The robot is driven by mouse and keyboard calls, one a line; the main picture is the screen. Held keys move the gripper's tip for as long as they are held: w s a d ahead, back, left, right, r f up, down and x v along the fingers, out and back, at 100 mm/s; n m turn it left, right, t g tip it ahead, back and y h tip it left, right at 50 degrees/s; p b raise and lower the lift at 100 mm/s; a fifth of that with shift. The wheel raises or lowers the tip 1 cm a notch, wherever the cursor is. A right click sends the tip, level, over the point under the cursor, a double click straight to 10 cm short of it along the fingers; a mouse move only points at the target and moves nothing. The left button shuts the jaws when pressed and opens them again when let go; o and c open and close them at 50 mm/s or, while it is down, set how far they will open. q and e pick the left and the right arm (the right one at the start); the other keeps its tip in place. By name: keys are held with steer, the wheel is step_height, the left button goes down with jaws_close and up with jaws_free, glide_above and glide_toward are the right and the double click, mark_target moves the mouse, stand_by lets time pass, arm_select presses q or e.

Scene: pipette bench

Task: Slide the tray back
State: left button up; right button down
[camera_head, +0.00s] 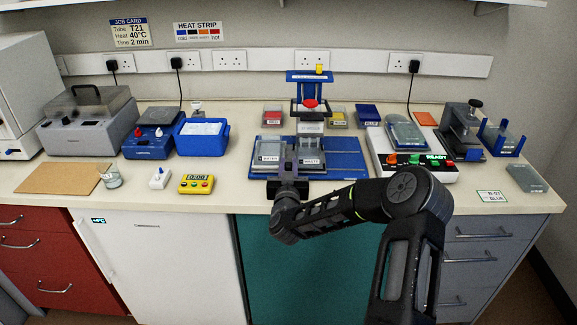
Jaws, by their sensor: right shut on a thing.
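The blue tray (347,163) lies flat on the bench, carrying a tub labelled WATER (269,153) and a tub labelled WASTE (312,160). My right gripper (288,166) is at the middle of the tray's front edge, between the two tubs, and is shut on the tray. The gripper itself hides the exact spot it holds. My left gripper is not in view.
A blue stand (310,77) with a red-topped part rises behind the tray. A blue tub (201,138) is to the left, a READY device (413,160) to the right. Small red (272,116) and yellow (337,119) boxes stand behind.

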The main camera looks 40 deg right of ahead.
stand_by(0.7)
steer(key=shift+s+d+f+b, duration=0.1)
steer(key=shift+s+d+b, duration=0.05)
steer(key=shift+b, duration=0.25)
steer(key=s+d+b, duration=0.2)
steer(key=d+b, duration=0.1)
steer(key=shift+s+d+f+b, duration=0.15)
steer(key=shift+s+d+b, duration=0.1)
steer(key=shift+s+b, duration=0.05)
steer(key=s+d+b, duration=0.1)
steer(key=d, duration=0.1)
steer(key=s+d+b, duration=0.1)
steer(key=s+d, duration=0.1)
steer(key=s+d+b, duration=0.1)
steer(key=d, duration=0.1)
steer(key=shift+s+d, duration=0.15)
steer(key=shift+s, duration=0.25)
steer(key=shift+s+d+r, duration=0.1)
steer(key=shift+r, duration=0.15)
steer(key=c, duration=1.3)
jaws_free()
steer(key=shift+s, duration=0.1)
